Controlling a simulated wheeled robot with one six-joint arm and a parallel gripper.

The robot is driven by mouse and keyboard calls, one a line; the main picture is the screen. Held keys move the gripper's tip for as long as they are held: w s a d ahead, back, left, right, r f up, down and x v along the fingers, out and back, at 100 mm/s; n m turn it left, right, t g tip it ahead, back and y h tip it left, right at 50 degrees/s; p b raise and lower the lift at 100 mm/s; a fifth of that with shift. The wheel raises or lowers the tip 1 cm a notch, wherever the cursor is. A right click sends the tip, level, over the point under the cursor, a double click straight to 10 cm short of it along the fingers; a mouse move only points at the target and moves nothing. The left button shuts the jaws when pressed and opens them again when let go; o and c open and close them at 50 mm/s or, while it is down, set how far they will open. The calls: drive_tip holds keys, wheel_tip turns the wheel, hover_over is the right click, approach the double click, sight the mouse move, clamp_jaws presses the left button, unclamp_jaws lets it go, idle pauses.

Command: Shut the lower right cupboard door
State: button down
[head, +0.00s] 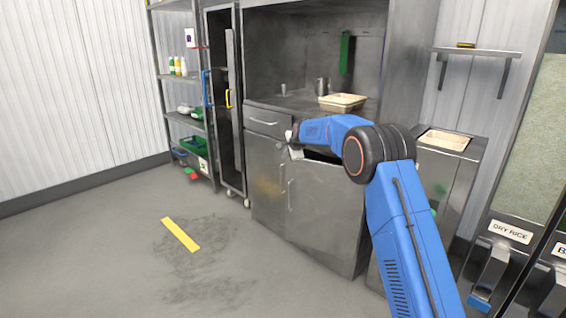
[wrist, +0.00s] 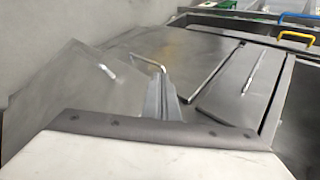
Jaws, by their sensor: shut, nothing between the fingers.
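The lower right cupboard door (head: 322,215) is a grey metal panel with an upright bar handle near its left edge. It looks ajar: a dark gap shows above its top edge, partly behind my arm. In the wrist view, a tilted grey panel (wrist: 65,85) with a short handle, seemingly this door, is at the left. My gripper (head: 291,138) is at the height of the door's top, near its left edge. Its fingers (wrist: 164,100) are shut and empty in the wrist view. I cannot tell whether they touch the door.
The lower left door (head: 265,182) looks closed, below a closed drawer (head: 268,121). A beige tray (head: 342,102) sits on the counter above. A wheeled rack (head: 228,100) stands to the left. The floor in front is clear, with a yellow strip (head: 180,234).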

drive_tip(key=w+d+m+h, duration=0.3)
drive_tip(key=w+d, duration=0.3)
drive_tip(key=w, duration=0.5)
drive_tip(key=shift+m+t, duration=0.3)
drive_tip(key=shift+m, duration=0.1)
drive_tip(key=shift+d+r, duration=0.15)
drive_tip(key=shift+d, duration=0.15)
